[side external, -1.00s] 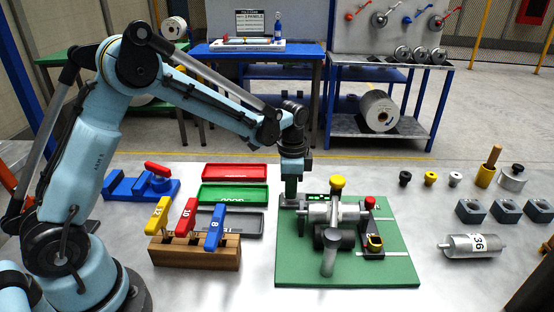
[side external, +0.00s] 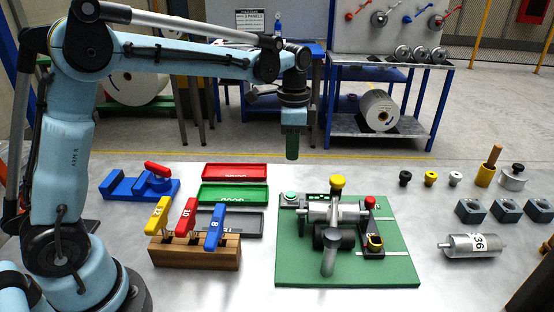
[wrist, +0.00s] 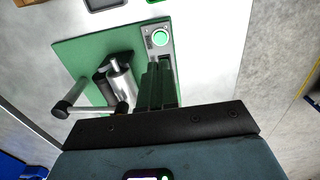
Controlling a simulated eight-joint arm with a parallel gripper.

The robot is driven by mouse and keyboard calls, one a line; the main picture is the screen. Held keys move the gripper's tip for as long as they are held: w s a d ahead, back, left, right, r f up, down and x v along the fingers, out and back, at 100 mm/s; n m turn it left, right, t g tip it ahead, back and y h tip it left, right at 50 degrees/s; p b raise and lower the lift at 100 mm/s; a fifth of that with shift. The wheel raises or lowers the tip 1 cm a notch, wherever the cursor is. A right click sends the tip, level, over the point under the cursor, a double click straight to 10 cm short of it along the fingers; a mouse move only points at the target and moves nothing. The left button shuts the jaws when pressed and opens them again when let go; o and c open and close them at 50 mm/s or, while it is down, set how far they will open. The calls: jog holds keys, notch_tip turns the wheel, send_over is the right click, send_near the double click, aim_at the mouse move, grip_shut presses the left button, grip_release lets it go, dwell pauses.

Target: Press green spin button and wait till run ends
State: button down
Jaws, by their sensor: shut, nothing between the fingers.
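The green spin button (side external: 290,197) sits at the back left corner of the green base board (side external: 300,272). In the wrist view the button (wrist: 159,38) looks bright green and round, on a grey plate. My gripper (side external: 292,154) is shut and empty, pointing down, well above the button and touching nothing. In the wrist view my shut fingers (wrist: 158,88) are below the button in the picture.
Coloured tools (side external: 189,215) stand in a wooden block (side external: 210,252) left of the board. Red, green and grey trays (side external: 236,172) lie behind them. A silver roller marked 36 (side external: 471,246) and grey blocks (side external: 504,211) lie right. The table just right of the board is clear.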

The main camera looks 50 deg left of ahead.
jog(key=shift+r, duration=1.25)
jog(key=s+f+n+t, duration=0.2)
jog(key=s+n+t, duration=0.5)
jog(key=s, duration=0.9)
jog(key=shift+s+n, duration=0.15)
jog(key=shift+n, duration=0.85)
jog(key=shift+f, duration=0.1)
